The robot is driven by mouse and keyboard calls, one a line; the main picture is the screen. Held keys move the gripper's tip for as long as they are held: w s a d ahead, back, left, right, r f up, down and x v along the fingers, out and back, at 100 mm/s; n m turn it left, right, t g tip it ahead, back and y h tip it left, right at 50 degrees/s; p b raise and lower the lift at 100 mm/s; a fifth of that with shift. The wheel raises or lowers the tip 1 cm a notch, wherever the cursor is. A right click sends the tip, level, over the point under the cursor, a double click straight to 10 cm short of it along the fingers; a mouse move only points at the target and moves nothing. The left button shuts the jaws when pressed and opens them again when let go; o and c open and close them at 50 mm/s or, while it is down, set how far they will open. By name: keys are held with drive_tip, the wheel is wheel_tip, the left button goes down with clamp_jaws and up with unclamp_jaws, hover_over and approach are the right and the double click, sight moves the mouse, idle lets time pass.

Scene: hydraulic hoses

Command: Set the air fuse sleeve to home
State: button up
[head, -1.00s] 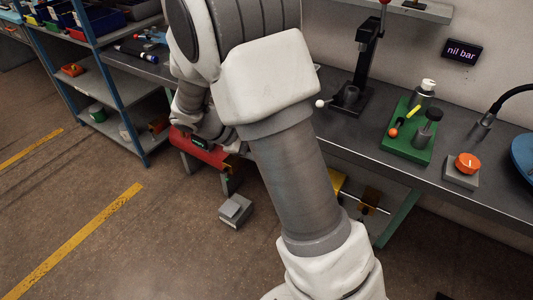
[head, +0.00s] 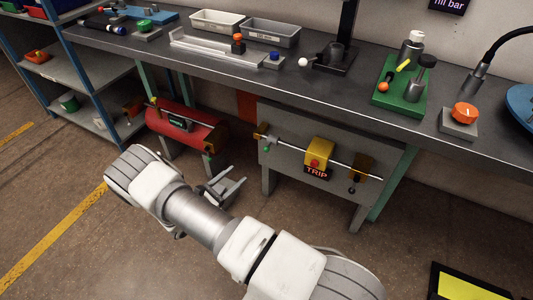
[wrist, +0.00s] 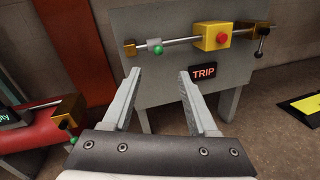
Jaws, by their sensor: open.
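A grey panel (head: 275,170) under the bench carries a horizontal rod with a yellow block (head: 320,153) on it. The block has a red button, and a lit TRIP sign (head: 316,171) sits below. I take this as the air fuse; which part is the sleeve is not labelled. My gripper (wrist: 158,74) is open and empty, in front of the panel, below the rod.
A red tank (head: 187,127) with a small green-lettered display stands left of the panel. The bench (head: 170,55) above holds trays, a green board (head: 400,88) and an orange knob (head: 464,112). A yellow-and-black mat (head: 468,283) lies on the floor at right.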

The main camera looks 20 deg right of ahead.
sight(266, 149)
drive_tip(key=shift+n+t, duration=0.3)
drive_tip(key=shift+f+b+x, duration=0.15)
drive_tip(key=shift+b+x, duration=0.45)
drive_tip(key=shift+x, duration=2.3)
drive_tip(key=shift+f+b+x, duration=0.2)
drive_tip(key=shift+b+x, duration=0.4)
drive_tip(key=shift+x, duration=2.25)
drive_tip(key=shift+f+b+x, duration=0.15)
drive_tip(key=shift+b+x, duration=0.45)
drive_tip(key=shift+x, duration=2.3)
clamp_jaws()
